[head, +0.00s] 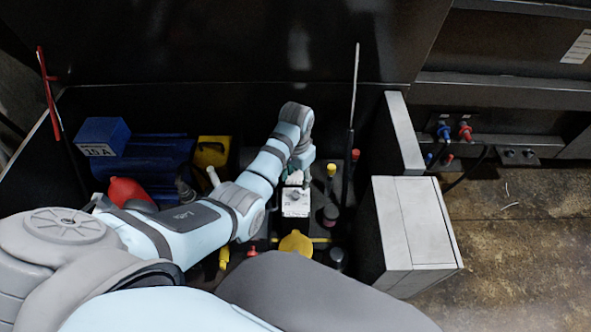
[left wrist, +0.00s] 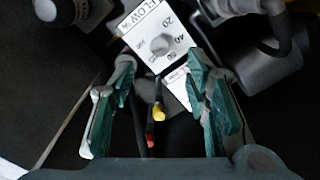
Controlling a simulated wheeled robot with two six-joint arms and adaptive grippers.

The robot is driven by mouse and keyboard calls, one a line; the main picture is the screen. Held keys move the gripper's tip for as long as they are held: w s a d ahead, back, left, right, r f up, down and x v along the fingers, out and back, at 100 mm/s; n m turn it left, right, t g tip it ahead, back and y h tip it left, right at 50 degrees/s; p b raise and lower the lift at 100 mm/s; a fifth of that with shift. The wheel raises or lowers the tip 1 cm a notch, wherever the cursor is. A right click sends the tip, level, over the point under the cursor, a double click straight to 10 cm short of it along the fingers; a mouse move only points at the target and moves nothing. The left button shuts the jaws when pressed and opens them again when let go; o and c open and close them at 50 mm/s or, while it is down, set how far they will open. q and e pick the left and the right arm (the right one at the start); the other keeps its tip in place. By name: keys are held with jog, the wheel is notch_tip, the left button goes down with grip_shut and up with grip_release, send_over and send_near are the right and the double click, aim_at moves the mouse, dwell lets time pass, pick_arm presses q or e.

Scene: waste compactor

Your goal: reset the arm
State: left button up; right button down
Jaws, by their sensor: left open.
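My left arm reaches in from the left of the head view over the machine compartment, its wrist bent downward. My left gripper (head: 299,178) is mostly hidden by the wrist there, just above a white-faced control box (head: 296,205). In the left wrist view my left gripper (left wrist: 160,62) is open, its two green-padded fingers well apart with nothing between them. The white flow dial (left wrist: 152,28) with its grey knob lies just beyond the fingertips. I cannot tell whether a finger touches the box. My right gripper is in neither view.
Around the arm stand a blue box (head: 103,136), a red rounded part (head: 129,191), a yellow block (head: 211,153) and a thin upright rod (head: 353,100). A grey cabinet (head: 415,222) stands to the right. Open floor (head: 520,240) lies beyond it.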

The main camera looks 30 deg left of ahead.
pick_arm(q)
jog(key=shift+r, duration=1.85)
